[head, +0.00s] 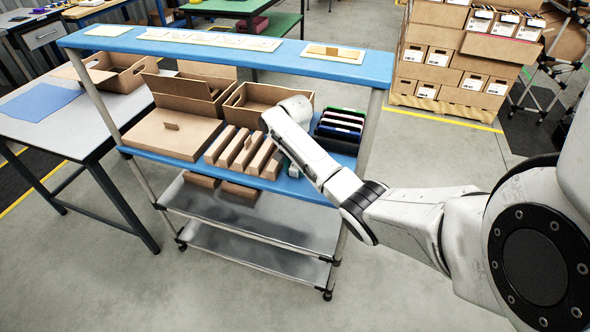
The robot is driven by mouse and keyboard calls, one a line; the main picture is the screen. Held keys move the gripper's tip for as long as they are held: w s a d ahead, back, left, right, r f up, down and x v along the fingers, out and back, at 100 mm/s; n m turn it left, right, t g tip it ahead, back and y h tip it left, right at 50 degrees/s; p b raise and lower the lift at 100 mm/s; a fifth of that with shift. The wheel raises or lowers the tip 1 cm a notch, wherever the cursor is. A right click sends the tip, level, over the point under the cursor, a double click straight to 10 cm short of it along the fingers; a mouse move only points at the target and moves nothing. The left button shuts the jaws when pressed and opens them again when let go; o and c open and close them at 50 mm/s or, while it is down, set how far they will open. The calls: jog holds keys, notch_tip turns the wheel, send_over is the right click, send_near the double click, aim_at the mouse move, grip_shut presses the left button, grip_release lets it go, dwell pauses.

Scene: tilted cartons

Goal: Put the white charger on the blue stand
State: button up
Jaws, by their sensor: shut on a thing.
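My arm reaches in from the right, over the blue shelf of a cart. My gripper (289,160) is at the shelf's front, right of the row of tilted cartons, and largely hidden behind my own wrist. It is shut on a small pale thing (293,171), of which only a sliver shows; I cannot tell whether this is the white charger. No other white charger can be made out. No separate blue stand is clear either; the blue parts here are the cart's shelf (160,158) and its top board (90,41).
Brown tilted cartons (227,147) stand in a row left of my gripper. Open boxes (262,96) and a flat carton (170,135) are behind and left. Dark, colored-edged items (339,128) stand at right. The top board and the cart's posts bound the shelf.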

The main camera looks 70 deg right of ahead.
aim_at(294, 166)
jog(key=shift+r, duration=0.1)
jog(key=shift+r, duration=0.6)
notch_tip(294, 166, up, 2)
jog(key=shift+a+r, duration=0.1)
jog(key=shift+r, duration=0.05)
jog(key=s+a, duration=0.1)
jog(key=a, duration=1.6)
jog(key=shift+s+a+p, duration=0.2)
jog(key=shift+a+p, duration=0.15)
jog(key=shift+p, duration=0.05)
jog(key=w+a+f+n, duration=0.2)
jog(key=a+n, duration=0.3)
jog(key=a, duration=0.3)
jog(key=w+a+f+n, duration=0.1)
jog(key=a+f+n, duration=0.1)
jog(key=a+n, duration=0.4)
jog(key=w+a+f+n, duration=0.2)
jog(key=a+n, duration=0.4)
jog(key=a, duration=0.5)
jog(key=shift+w+a+f, duration=0.2)
jog(key=shift+w, duration=0.1)
